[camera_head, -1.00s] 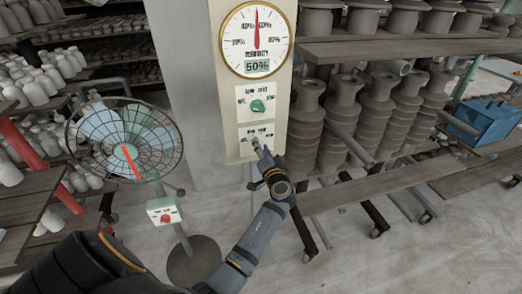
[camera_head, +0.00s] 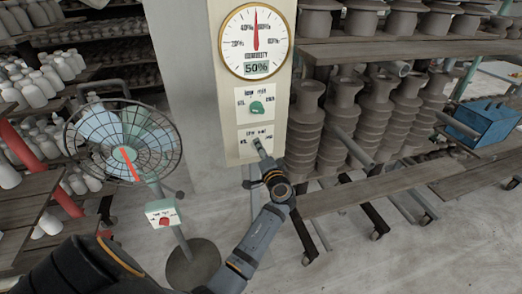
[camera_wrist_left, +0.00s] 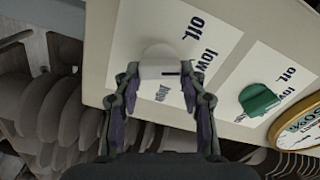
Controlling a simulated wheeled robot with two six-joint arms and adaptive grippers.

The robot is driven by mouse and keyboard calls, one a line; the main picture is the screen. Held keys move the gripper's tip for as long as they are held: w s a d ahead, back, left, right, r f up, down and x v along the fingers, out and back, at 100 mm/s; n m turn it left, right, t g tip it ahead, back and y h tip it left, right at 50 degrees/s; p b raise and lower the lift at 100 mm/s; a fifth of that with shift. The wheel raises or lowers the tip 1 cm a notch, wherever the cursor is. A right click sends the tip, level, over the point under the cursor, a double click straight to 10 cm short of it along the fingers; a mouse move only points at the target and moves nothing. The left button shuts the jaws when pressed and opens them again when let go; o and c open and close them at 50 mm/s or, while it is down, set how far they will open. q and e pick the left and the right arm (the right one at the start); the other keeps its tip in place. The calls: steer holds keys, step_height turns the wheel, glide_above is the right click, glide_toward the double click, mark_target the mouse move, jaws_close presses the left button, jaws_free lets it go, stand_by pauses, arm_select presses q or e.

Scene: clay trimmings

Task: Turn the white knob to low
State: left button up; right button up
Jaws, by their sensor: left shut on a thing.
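The white knob (camera_wrist_left: 160,62) sits on a white plate with off, low and further labels, on the lower part of the cream panel (camera_head: 237,155). In the left wrist view its dark line points right, toward the area of low and the label below it; the exact setting is unclear. My left gripper (camera_wrist_left: 160,88) has a finger on each side of the knob and is shut on it. In the head view the left gripper (camera_head: 261,147) covers most of the knob. My right gripper is not in view.
A green knob (camera_head: 257,108) sits above on its own plate, also in the left wrist view (camera_wrist_left: 258,100). A humidity dial (camera_head: 255,40) reading 50% is higher up. A fan (camera_head: 125,142) with a red-knobbed box stands left; racks of dark pots (camera_head: 352,120) stand right.

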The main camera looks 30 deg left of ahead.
arm_select(q)
steer(key=o, duration=1.1)
steer(key=shift+o, duration=0.2)
